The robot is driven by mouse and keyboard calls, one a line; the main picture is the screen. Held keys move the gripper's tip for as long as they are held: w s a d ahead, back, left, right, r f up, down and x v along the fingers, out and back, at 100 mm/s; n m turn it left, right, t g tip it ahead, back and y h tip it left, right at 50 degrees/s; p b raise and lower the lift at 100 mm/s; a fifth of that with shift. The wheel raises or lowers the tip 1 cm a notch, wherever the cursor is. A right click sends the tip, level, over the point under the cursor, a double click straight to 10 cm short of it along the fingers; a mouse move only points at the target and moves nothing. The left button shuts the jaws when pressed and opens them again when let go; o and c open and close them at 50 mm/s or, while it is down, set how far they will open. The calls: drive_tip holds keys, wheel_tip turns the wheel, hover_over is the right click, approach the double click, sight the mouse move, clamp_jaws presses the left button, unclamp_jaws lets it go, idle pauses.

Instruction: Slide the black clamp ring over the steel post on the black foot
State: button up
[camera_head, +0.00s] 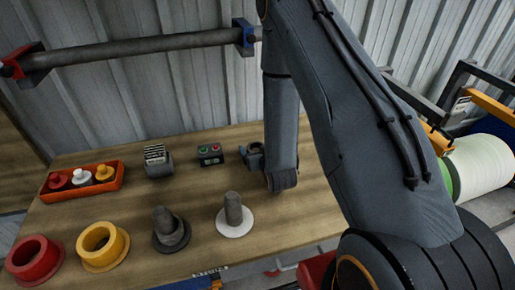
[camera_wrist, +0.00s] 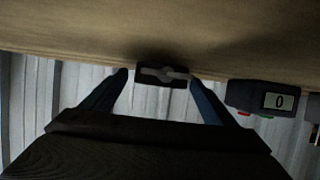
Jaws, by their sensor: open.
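The steel post (camera_head: 163,217) stands upright on its round black foot (camera_head: 172,246) at the front of the bench in the head view. Its lower part is thick and dark; I cannot tell whether that is part of the foot. A black piece that looks like the clamp ring (camera_head: 254,158) lies at the back of the bench beside my arm, partly hidden. In the wrist view a dark block with a pale slot, apparently this ring (camera_wrist: 150,80), shows between my fingertips. My gripper (camera_wrist: 160,83) is open around it, without visible contact. My arm hides the gripper in the head view.
A second post (camera_head: 234,208) stands on a white foot (camera_head: 235,229). Yellow (camera_head: 100,243) and red (camera_head: 35,258) rings lie front left. A red tray (camera_head: 108,188), a grey holder (camera_head: 158,163) and a button box (camera_head: 210,154) stand behind. The bench between the rows is clear.

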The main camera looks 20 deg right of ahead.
drive_tip(key=shift+w+f, duration=0.1)
drive_tip(key=shift+w, duration=0.15)
drive_tip(key=c, duration=1.6)
drive_tip(key=shift+o, duration=0.2)
